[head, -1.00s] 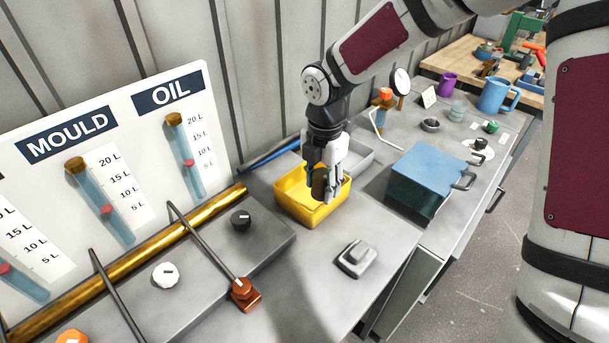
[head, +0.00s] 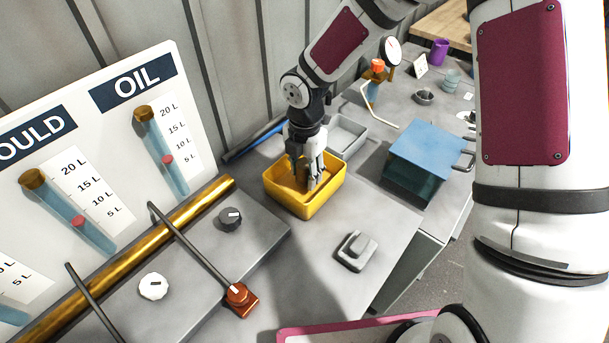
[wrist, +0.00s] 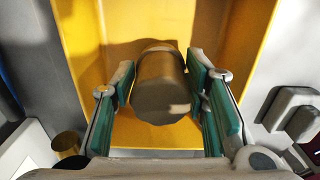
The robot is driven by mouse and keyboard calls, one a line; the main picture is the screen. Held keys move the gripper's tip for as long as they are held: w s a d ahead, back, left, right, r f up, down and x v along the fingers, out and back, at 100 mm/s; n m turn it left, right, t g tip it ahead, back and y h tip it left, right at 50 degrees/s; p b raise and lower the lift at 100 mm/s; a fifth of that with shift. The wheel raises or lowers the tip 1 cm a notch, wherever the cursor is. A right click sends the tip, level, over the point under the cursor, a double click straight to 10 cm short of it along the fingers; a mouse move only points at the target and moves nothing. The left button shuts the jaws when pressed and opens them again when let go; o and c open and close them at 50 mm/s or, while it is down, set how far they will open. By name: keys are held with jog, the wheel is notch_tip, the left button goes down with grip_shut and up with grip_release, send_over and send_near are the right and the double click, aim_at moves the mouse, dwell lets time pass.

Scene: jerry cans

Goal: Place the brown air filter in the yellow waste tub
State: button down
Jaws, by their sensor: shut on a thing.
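The yellow waste tub (head: 318,206) stands on the grey bench. My gripper (head: 308,182) reaches down inside its rim. In the wrist view the brown air filter (wrist: 160,88), a dull brown cylinder, sits between the green-padded fingers of my gripper (wrist: 163,95). The fingers are shut on it. The yellow tub (wrist: 85,30) surrounds the filter in that view. I cannot tell whether the filter touches the tub floor. In the head view the fingers and tub wall mostly hide the filter.
A grey tray (head: 346,134) stands right behind the tub. A blue-lidded box (head: 432,150) is to the right. A grey switch block (head: 356,250) lies in front on the bench. Control levers and a brass pipe (head: 200,205) are at left.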

aim_at(305, 163)
jog(key=shift+f, duration=1)
jog(key=shift+f, duration=0.15)
jog(key=c, duration=0.9)
grip_release()
jog(key=shift+c, duration=0.2)
notch_tip(305, 163, up, 12)
jog(key=shift+s+r, duration=0.1)
jog(key=shift+r, duration=0.15)
